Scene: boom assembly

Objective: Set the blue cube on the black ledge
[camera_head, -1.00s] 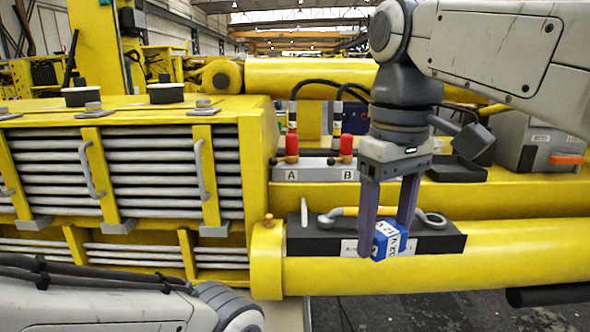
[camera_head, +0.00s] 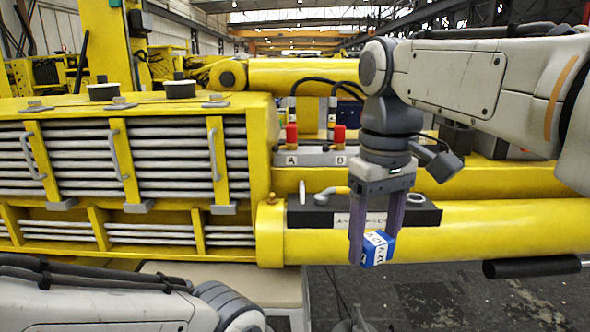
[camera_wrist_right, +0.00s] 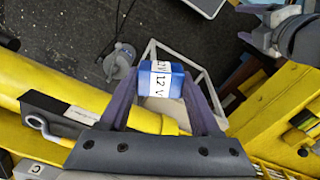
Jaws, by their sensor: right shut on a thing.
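The blue cube (camera_head: 376,249) with a white printed band is between the fingertips of my right gripper (camera_head: 372,247). The gripper is shut on it, and the cube also shows in the right wrist view (camera_wrist_right: 161,80). The black ledge (camera_head: 310,216) runs along the yellow boom, with a white label on its front. In the head view the cube hangs in front of the ledge and lower than it, apart from its top. Part of the ledge is hidden behind the fingers. The ledge shows at the left of the right wrist view (camera_wrist_right: 55,112).
A yellow cabinet (camera_head: 262,150) borders the left, and the lower yellow cylinder (camera_head: 480,228) continues right.

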